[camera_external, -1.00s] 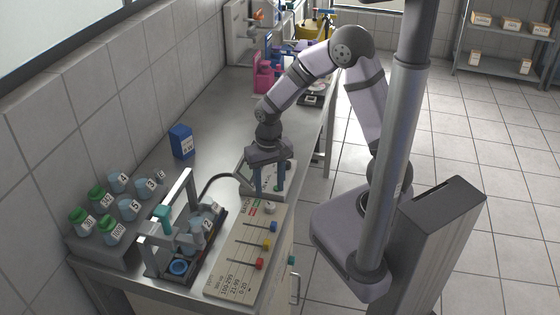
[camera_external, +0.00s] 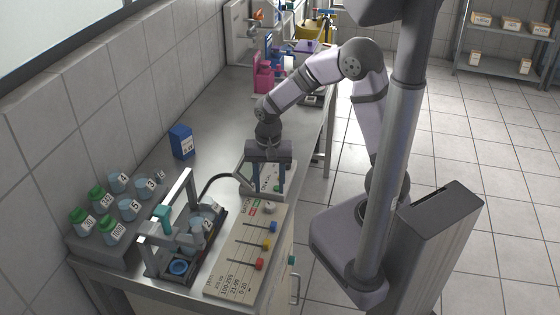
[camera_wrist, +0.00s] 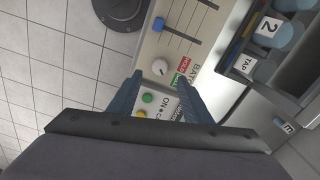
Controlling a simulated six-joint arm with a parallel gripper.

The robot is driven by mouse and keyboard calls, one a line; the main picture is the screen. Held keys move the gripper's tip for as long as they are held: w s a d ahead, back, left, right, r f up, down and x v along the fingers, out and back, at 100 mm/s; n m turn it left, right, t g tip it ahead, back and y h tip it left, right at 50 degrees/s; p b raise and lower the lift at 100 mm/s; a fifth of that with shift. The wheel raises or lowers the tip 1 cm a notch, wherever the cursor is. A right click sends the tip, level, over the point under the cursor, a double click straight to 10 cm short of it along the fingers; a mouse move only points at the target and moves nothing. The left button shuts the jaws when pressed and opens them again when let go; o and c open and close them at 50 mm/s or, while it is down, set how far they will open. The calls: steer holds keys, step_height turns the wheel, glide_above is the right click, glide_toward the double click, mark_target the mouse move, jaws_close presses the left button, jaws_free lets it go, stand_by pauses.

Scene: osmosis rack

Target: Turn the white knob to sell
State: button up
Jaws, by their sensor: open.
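The white knob (camera_external: 269,207) is at the far end of the beige control panel (camera_external: 232,277). In the wrist view the knob (camera_wrist: 160,67) shows just beyond my fingertips, roughly centred between them. A red label (camera_wrist: 184,63) and a green label (camera_wrist: 179,81) are printed beside it; their words are too small to read surely. My gripper (camera_external: 267,192) points down, open and empty, close to the knob at the panel's far end. In the wrist view my gripper's two fingers (camera_wrist: 160,78) stand apart. I see no contact with the knob.
Sliders with blue (camera_external: 273,227), yellow (camera_external: 266,245) and red (camera_external: 259,264) handles line the panel. A box with green and yellow buttons (camera_wrist: 148,98) sits behind it. A metal-framed rig (camera_external: 190,179) stands left, near several labelled bottles.

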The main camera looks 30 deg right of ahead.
mark_target(270, 205)
steer(key=shift+f+p, duration=0.7)
steer(key=shift+f, duration=2.95)
